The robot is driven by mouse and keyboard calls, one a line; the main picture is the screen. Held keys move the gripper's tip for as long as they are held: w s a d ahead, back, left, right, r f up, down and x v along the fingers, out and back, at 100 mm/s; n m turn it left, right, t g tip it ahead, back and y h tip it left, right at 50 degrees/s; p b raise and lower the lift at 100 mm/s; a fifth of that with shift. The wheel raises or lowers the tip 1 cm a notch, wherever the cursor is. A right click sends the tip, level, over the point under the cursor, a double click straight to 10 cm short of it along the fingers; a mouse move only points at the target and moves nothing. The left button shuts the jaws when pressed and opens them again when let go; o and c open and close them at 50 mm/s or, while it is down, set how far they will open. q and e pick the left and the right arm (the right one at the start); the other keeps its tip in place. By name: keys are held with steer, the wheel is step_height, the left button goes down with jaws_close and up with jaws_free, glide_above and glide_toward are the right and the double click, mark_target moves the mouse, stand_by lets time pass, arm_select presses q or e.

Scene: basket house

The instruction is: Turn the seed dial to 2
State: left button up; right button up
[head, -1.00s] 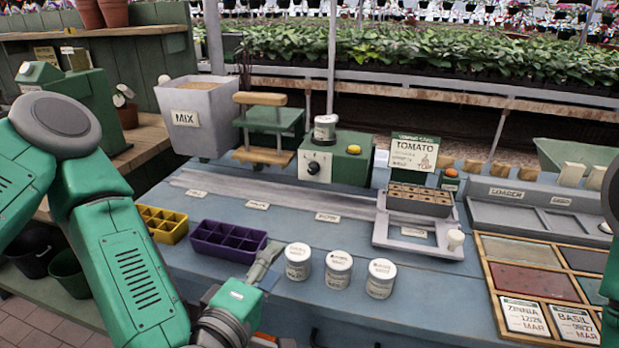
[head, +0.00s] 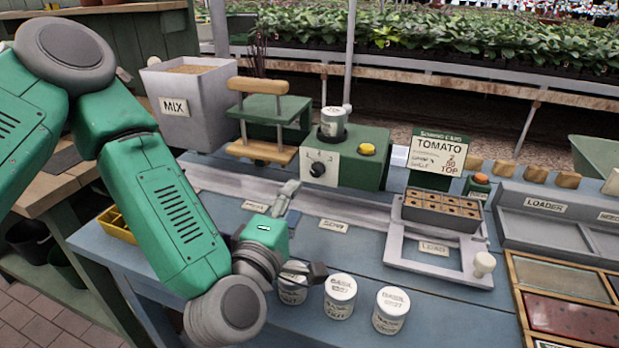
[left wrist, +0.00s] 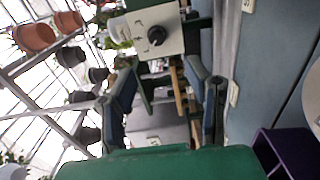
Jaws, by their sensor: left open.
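The seed dial is a black knob (head: 318,169) on a white plate on the front of a green box (head: 362,158). Small marks ring the knob, but I cannot read its setting surely. My left gripper (head: 304,229) is open and empty, above the bench, in front of and below the dial and apart from it. In the left wrist view the knob (left wrist: 156,35) and its white plate show beyond my two spread fingers (left wrist: 163,68), roughly between them. A sign (head: 438,153) reads TOMATO, with a 2 and TOP on it. My right gripper is out of view.
Several white jars (head: 340,297) stand at the bench's front, close below my left gripper. A MIX bin (head: 190,105) and wooden-handled press (head: 268,115) stand left; a brown cell tray (head: 440,210) stands right.

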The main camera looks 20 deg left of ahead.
mark_target(318, 174)
arm_select(q)
steer(key=w, duration=0.2)
steer(key=w+d, duration=0.1)
steer(key=w, duration=0.2)
steer(key=shift+w+d+r, duration=0.15)
steer(key=shift+w+d, duration=0.2)
steer(key=shift+d, duration=0.05)
steer(key=w, duration=0.1)
steer(key=w+a, duration=0.1)
steer(key=w, duration=0.1)
steer(key=shift+w+a, duration=0.25)
steer(key=shift+a, duration=0.1)
steer(key=shift+d, duration=0.5)
steer(key=shift+c, duration=1.3)
steer(key=shift+d, duration=0.2)
jaws_close()
